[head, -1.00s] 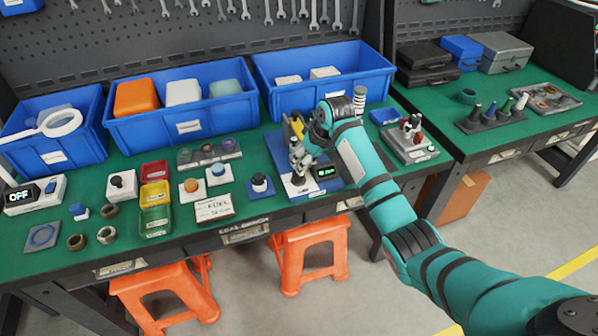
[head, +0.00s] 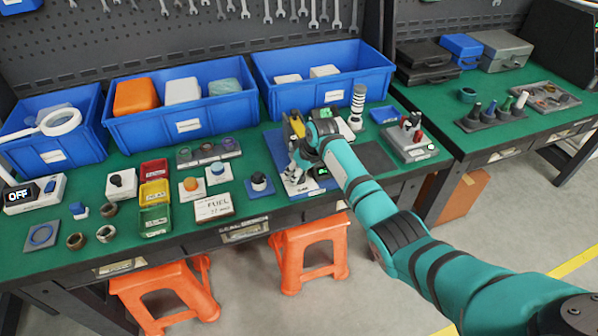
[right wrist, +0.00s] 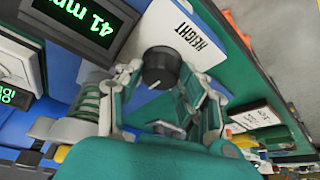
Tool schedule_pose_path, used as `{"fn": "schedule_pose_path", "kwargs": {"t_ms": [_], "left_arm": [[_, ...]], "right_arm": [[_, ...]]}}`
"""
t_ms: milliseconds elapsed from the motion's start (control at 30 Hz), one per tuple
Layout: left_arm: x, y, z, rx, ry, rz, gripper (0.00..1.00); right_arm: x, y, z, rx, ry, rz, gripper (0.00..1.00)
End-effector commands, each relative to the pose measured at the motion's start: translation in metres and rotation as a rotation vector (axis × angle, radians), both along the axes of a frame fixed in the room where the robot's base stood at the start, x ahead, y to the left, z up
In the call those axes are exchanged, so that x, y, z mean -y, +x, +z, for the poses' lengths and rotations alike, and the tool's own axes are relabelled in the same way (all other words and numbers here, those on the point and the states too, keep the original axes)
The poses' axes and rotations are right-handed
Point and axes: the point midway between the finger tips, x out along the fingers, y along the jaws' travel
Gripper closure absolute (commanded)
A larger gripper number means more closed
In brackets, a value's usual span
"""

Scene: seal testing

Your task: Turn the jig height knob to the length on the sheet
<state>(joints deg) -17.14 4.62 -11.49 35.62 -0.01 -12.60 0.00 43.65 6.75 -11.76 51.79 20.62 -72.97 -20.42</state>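The jig (head: 275,150) is a blue stand at the right of the front bench. Its black height knob (right wrist: 160,67) shows in the right wrist view beside a white plate reading HEIGHT (right wrist: 185,35). A display (right wrist: 85,22) there reads 41 mm in green. My right gripper (right wrist: 161,72) has its fingers on both sides of the knob, seemingly touching it. In the head view my right arm covers the knob and part of the display. The sheet (head: 213,207) is a white card headed FUEL; its lower line is too small to read surely. My left gripper is out of view.
Small blocks with knobs (head: 260,185) stand left of the jig. Blue bins (head: 325,80) line the back. A tray with red-handled parts (head: 410,140) stands to the right. Orange stools (head: 310,250) stand under the front edge.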

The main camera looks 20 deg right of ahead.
Motion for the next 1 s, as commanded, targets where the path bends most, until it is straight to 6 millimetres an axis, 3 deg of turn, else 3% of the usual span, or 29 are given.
{"fn": "schedule_pose_path", "kwargs": {"t_ms": [33, 200, 567, 1000], "left_arm": [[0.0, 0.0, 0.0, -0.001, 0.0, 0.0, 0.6], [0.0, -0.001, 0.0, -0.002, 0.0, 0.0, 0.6], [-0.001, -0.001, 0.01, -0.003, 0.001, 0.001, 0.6], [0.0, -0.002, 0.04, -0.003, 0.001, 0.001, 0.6]], "right_arm": [[0.0, 0.0, 0.0, 0.0, 0.001, 0.0, 0.76], [0.0, 0.0, 0.0, -0.001, 0.0, 0.0, 0.94], [-0.001, -0.001, 0.002, -0.003, 0.002, -0.072, 0.95], [-0.004, -0.001, 0.003, -0.003, 0.002, -0.431, 0.95]]}}
